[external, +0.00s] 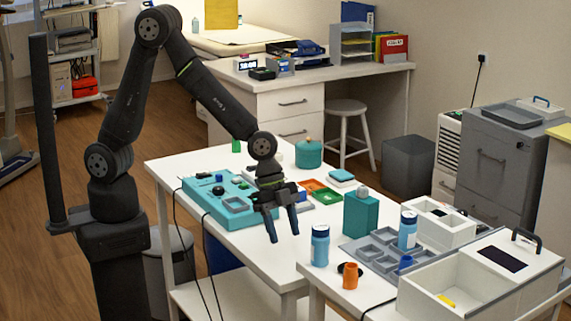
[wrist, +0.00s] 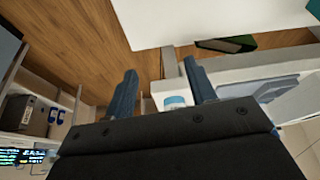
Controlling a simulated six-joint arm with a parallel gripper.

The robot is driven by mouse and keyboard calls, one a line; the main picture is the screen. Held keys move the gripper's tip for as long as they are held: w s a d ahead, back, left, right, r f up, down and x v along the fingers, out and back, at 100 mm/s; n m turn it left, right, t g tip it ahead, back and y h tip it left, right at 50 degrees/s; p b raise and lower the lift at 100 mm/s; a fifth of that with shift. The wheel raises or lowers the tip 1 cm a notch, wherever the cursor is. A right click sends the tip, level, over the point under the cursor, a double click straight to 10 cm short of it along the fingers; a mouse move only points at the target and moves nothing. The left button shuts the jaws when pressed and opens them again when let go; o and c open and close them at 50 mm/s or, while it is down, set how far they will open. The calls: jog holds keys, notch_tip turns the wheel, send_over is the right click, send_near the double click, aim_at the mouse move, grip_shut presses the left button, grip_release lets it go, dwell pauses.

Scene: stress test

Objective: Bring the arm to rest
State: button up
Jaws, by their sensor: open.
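My gripper (external: 284,226) hangs from my dark arm over the near edge of the white table in the external view, its two blue-grey fingers pointing down and apart. Nothing shows between the fingers. In the wrist view my gripper (wrist: 160,88) also shows with its fingers spread, and a blue-and-white lidded thing (wrist: 175,101) appears beyond them, close to the right finger in the picture. My arm is raised and bent, with the elbow high above the table.
The white table (external: 180,165) holds a teal device (external: 222,192), a teal pot (external: 309,153) and small trays. Right of my gripper stand a blue bottle (external: 320,245), an orange cup (external: 350,276), a teal box (external: 361,215), a grey compartment tray (external: 362,256) and a white bin (external: 425,297).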

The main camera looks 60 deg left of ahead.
jog(key=w+f, duration=0.1)
jog(key=w, duration=0.1)
jog(key=w+a+f, duration=0.1)
jog(key=w, duration=0.1)
jog(key=w+f, duration=0.2)
jog(key=shift+w+a, duration=0.15)
jog(key=shift+r, duration=0.1)
jog(key=s+d+r, duration=0.3)
jog(key=s+r, duration=0.5)
jog(key=s, duration=0.3)
jog(key=w+d+r+n, duration=0.1)
jog(key=w+r, duration=0.2)
jog(key=w, duration=0.3)
jog(key=shift+w+n+t, duration=0.3)
jog(key=shift+w, duration=0.05)
